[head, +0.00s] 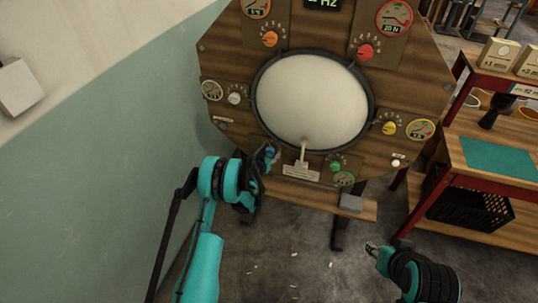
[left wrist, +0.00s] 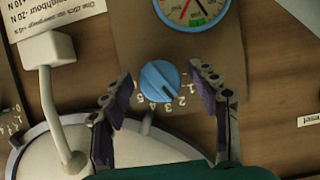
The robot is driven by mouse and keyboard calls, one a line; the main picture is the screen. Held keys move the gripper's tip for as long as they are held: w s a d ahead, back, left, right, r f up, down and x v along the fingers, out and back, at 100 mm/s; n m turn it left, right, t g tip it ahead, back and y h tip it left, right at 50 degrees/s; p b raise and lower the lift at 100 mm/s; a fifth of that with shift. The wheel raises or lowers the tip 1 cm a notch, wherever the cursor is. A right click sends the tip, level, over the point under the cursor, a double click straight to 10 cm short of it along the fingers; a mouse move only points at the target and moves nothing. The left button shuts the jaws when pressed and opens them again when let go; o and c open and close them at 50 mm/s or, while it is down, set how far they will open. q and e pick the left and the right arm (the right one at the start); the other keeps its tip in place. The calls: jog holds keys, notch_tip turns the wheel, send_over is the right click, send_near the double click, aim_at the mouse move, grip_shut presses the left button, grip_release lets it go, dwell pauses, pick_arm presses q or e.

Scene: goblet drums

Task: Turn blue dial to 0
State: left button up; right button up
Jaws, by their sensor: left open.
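The blue dial (left wrist: 160,81) sits on the wooden panel in the left wrist view, with printed numbers around its lower side. Its dark mark slants down right, roughly toward the 2. No 0 by this dial is readable. My left gripper (left wrist: 161,75) is open, one finger on each side of the dial; I cannot tell whether they touch it. In the head view the blue dial (head: 271,151) is small and partly hidden by my left gripper (head: 264,158). My right gripper (head: 372,248) is low at the right, away from the panel, its jaws too small to judge.
The panel bears a big round white drumskin (head: 312,100), an orange dial (head: 270,39), a red dial (head: 366,52), a yellow dial (head: 389,128) and a green dial (head: 335,167). A white-headed lever (left wrist: 50,75) stands left of the blue dial. A workbench (head: 500,205) stands at right.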

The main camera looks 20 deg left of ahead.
pick_arm(q)
jog(key=c, duration=1.2)
jog(key=n+h, duration=0.2)
jog(key=n, duration=0.1)
jog(key=shift+a+n+h, duration=0.2)
jog(key=shift+n+h, duration=0.1)
jog(key=n+h, duration=0.1)
jog(key=n, duration=0.1)
jog(key=n+t+h, duration=0.1)
jog(key=n, duration=0.1)
jog(key=shift+n+h, duration=0.3)
jog(key=shift+n, duration=0.1)
